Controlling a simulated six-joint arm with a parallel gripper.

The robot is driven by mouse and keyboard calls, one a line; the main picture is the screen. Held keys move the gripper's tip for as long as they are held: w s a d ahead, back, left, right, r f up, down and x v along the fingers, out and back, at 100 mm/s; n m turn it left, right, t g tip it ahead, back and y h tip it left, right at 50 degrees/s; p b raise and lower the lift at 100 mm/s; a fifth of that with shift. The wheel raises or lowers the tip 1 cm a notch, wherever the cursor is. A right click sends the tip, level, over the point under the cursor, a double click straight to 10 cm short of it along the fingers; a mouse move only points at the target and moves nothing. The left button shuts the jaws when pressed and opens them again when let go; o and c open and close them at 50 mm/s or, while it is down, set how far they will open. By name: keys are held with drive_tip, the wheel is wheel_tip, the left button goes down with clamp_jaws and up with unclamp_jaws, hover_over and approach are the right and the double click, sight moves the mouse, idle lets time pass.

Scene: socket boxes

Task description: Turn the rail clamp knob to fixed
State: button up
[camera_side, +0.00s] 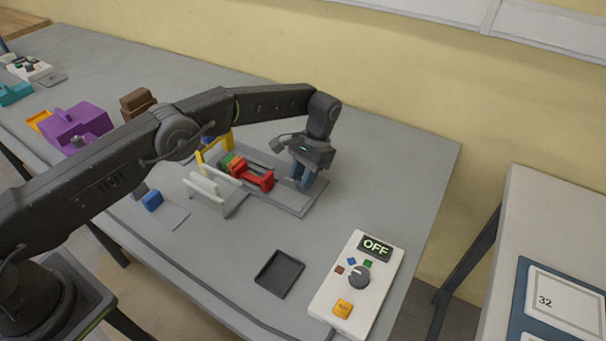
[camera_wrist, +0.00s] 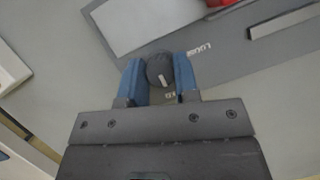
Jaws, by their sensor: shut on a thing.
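The rail clamp knob (camera_wrist: 160,70) is a dark round knob with a pale pointer line. In the wrist view it sits between the two blue fingers of my gripper (camera_wrist: 160,80), which is shut on it. The grey base plate under it bears lettering that seems to read "LOOSE" (camera_wrist: 203,50); another label by the fingers is mostly covered. The pointer line runs nearly up and down in the wrist view. In the side view my gripper (camera_side: 303,178) points down at the right end of the rail fixture (camera_side: 292,203), and the knob is hidden there.
A red block (camera_side: 260,178) and green and orange pieces lie between rails on the fixture, near a yellow frame (camera_side: 203,160). A white control box (camera_side: 347,300) showing OFF and a dark tray (camera_side: 279,274) stand in front. Purple and brown blocks stand at left.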

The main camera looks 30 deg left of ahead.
idle(0.3)
drive_tip(key=o, duration=0.6)
drive_tip(key=shift+o, duration=0.2)
drive_tip(key=shift+r, duration=0.15)
drive_tip(key=shift+r, duration=0.35)
wheel_tip(320, 180, up, 3)
drive_tip(key=s+a+r, duration=0.2)
drive_tip(key=a+r, duration=0.5)
drive_tip(key=a, duration=0.4)
drive_tip(key=shift+s+a, duration=0.15)
drive_tip(key=shift+a, duration=0.1)
